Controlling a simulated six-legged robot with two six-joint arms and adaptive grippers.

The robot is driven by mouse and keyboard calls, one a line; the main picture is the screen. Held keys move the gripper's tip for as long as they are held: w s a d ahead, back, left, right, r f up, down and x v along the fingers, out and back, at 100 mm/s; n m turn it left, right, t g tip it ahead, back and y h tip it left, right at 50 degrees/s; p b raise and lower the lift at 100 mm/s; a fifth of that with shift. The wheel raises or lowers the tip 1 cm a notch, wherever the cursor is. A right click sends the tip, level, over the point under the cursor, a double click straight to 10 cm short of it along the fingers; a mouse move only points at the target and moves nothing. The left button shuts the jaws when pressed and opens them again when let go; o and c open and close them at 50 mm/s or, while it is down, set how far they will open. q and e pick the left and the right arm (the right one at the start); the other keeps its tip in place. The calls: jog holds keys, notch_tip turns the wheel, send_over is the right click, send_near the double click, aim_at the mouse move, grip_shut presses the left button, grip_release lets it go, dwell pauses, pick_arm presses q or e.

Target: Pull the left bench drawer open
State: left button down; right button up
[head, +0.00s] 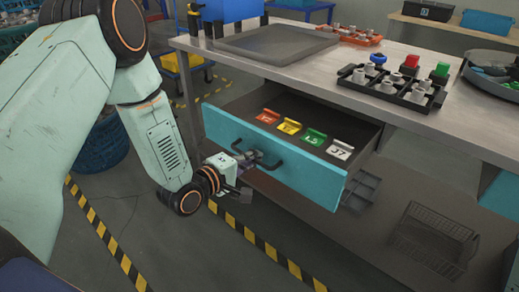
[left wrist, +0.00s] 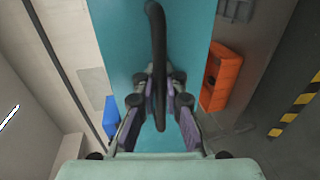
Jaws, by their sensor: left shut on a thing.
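The left bench drawer (head: 272,167) has a teal front and stands pulled out from under the grey bench (head: 300,75). Inside it lie red, yellow, green and white labelled tags (head: 303,136). Its front carries a dark bar handle (head: 264,160). My left gripper (head: 250,160) is at the drawer front, shut on the handle. In the left wrist view the dark handle (left wrist: 157,40) runs between the two fingers (left wrist: 160,100), against the teal front (left wrist: 115,50). The fingers hide part of the handle. My right gripper is not in view.
On the bench are a black rack (head: 390,90) with fittings and coloured knobs, a grey mat (head: 272,44) and a round tray (head: 495,75). A wire basket (head: 430,240) is below. Striped floor tape (head: 255,240) crosses open floor in front of the drawer.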

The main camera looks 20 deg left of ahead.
pick_arm(q)
jog(key=shift+s+a+r, duration=0.1)
jog(key=shift+a+r, duration=0.05)
jog(key=shift+r, duration=0.05)
jog(key=c, duration=1.4)
grip_release()
jog(key=shift+s+f, duration=0.1)
jog(key=shift+c, duration=0.2)
jog(key=shift+s, duration=0.1)
jog(key=v, duration=1.1)
jog(key=shift+s, duration=0.4)
jog(key=shift+a, duration=0.1)
